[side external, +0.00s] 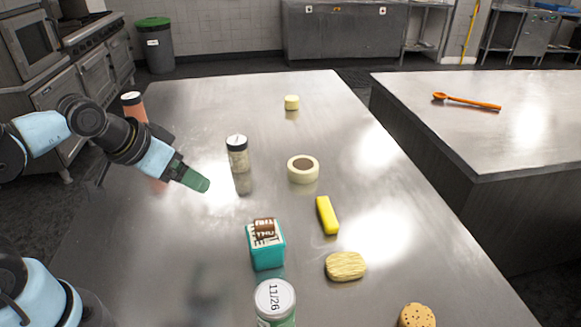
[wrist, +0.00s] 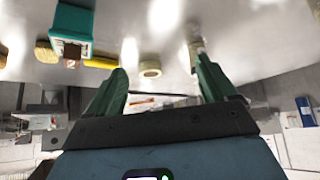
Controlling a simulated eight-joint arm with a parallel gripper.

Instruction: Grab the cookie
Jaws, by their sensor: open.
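The cookie (side external: 417,316) is round and tan with dark chips. It lies on the steel table at the bottom right of the side view, partly cut by the frame edge. In the wrist view, a small brown shape at the far left edge may be the cookie, but I cannot tell. My gripper (side external: 196,182) is above the left part of the table, well away from the cookie. In the wrist view my gripper (wrist: 161,72) has its two green fingers apart with nothing held between them.
A teal box (side external: 266,247), a lidded jar (side external: 275,300), a yellow bar (side external: 327,215) and a textured tan oval (side external: 346,266) lie between my gripper and the cookie. A spice jar (side external: 238,155) and tape roll (side external: 303,170) stand farther back. The table's right edge is clear.

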